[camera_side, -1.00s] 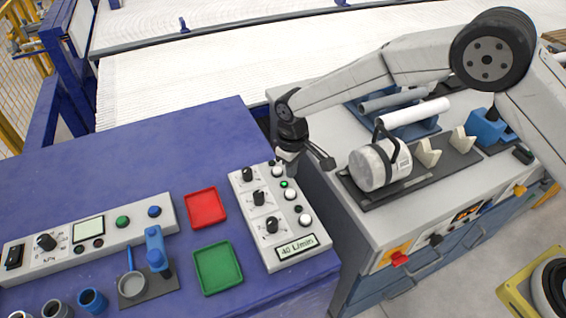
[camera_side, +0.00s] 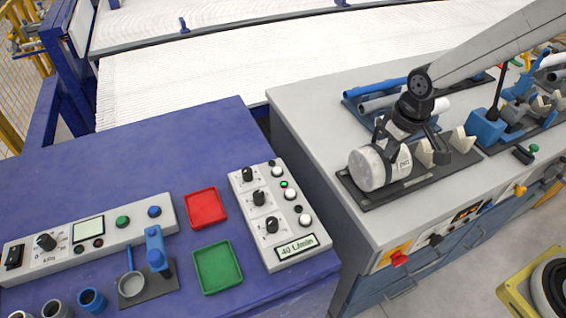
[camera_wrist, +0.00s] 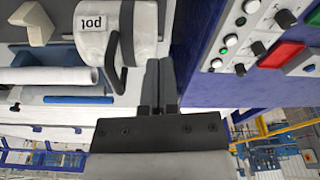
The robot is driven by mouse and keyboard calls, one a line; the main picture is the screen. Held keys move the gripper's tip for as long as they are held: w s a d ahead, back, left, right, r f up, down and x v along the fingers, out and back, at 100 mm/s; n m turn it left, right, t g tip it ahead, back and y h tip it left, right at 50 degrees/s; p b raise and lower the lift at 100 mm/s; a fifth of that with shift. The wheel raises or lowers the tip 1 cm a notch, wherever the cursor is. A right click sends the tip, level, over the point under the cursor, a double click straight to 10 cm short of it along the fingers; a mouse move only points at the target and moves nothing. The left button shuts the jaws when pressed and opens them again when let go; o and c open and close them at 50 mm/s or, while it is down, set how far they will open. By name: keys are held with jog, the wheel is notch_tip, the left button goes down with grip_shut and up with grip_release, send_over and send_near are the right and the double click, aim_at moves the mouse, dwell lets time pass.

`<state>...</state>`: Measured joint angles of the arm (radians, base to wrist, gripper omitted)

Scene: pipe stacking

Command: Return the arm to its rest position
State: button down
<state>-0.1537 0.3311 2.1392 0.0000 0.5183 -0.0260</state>
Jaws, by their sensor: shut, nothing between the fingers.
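My gripper (camera_side: 388,142) is at the right-hand bench, and its fingers overlap the handle area of the white pot (camera_side: 368,170) in the side view. In the wrist view my gripper (camera_wrist: 160,75) is shut and empty, its two fingers side by side. The white pot (camera_wrist: 92,40), with the word "pot" and a dark handle, lies to the left of the fingers there, apart from them. The pot lies on its side on a dark stand (camera_side: 352,192) with cream wedge supports (camera_side: 424,153). Part of its handle is hard to tell from my gripper.
Grey, white and blue pipes (camera_side: 376,103) lie behind the pot. A blue fixture (camera_side: 487,127) stands to the right. The blue table carries a control panel (camera_side: 296,236), a red tray (camera_side: 205,207) and a green tray (camera_side: 217,268). A gap separates table and bench.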

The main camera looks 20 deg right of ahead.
jog(key=s+d+m, duration=0.2)
jog(key=s+d, duration=0.4)
jog(key=s, duration=0.4)
jog(key=shift+s+r+t, duration=0.35)
jog(key=shift+r+t, duration=0.05)
jog(key=shift+r, duration=0.05)
dwell(0.5)
